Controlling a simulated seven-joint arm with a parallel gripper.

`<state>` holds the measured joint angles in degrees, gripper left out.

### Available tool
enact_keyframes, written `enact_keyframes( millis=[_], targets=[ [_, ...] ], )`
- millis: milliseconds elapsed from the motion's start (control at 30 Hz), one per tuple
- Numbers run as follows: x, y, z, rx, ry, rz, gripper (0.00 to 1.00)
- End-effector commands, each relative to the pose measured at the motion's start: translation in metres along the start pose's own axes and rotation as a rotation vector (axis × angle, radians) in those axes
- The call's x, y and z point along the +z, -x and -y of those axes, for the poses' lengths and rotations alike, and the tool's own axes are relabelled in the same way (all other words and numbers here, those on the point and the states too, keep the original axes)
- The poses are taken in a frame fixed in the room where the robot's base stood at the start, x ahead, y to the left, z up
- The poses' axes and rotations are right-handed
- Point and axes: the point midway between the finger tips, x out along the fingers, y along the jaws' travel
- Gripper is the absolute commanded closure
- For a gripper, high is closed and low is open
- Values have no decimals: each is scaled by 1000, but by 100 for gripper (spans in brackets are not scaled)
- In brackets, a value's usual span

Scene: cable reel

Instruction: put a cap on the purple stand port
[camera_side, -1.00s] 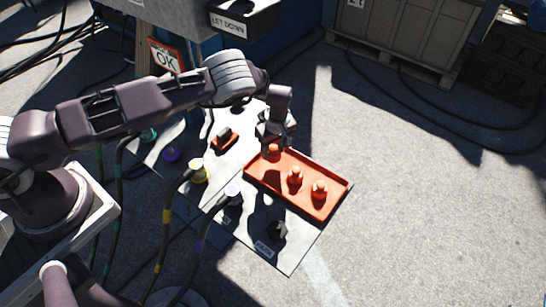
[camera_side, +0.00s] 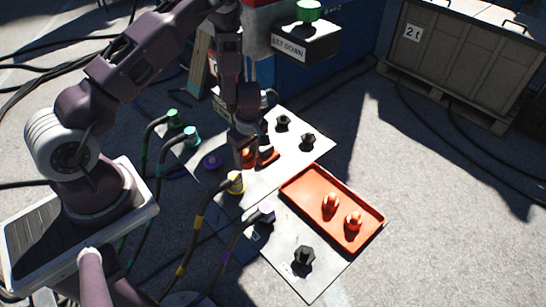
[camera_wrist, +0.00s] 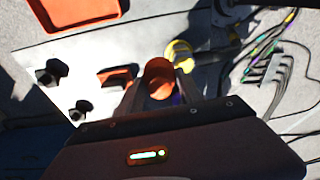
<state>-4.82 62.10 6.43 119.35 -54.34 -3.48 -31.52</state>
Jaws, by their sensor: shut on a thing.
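My gripper (camera_side: 245,148) is shut on an orange cap (camera_side: 249,159) above the pale panel. In the wrist view the same cap (camera_wrist: 160,78) sits between my fingers. A purple port (camera_side: 212,162) is on the panel, left of my gripper in the side view, with nothing on top. In the wrist view only a sliver of purple shows beside the cap; my finger hides most of it. The cap is apart from the port in the side view. Two more orange caps (camera_side: 330,202) (camera_side: 353,222) stand in the orange tray (camera_side: 297,203).
A yellow plug (camera_side: 235,183), a lavender plug (camera_side: 266,212) and green-teal plugs (camera_side: 192,137) with cables stand around the port. An orange fitting (camera_side: 267,157) and black knobs (camera_side: 307,139) (camera_side: 303,256) are also on the panel. A stand with a "LET DOWN" label (camera_side: 289,47) rises behind.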

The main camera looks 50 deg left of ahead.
Motion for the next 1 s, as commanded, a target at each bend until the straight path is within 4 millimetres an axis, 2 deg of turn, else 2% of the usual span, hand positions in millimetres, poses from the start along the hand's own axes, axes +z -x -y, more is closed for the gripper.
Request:
enact_keyframes(
  millis=[67, 333, 500, 600, 767, 1000],
  targets=[
    [-11, 0, 12, -9, 55, 2, 100],
    [-74, -4, 14, -74, 509, -5, 100],
    [-120, -6, 24, -118, 810, -6, 100],
    [-141, -6, 31, -140, 955, -4, 100],
    [-154, -10, 37, -156, 1054, -2, 100],
    [-149, -41, 37, -157, 1055, -3, 100]
  ],
)
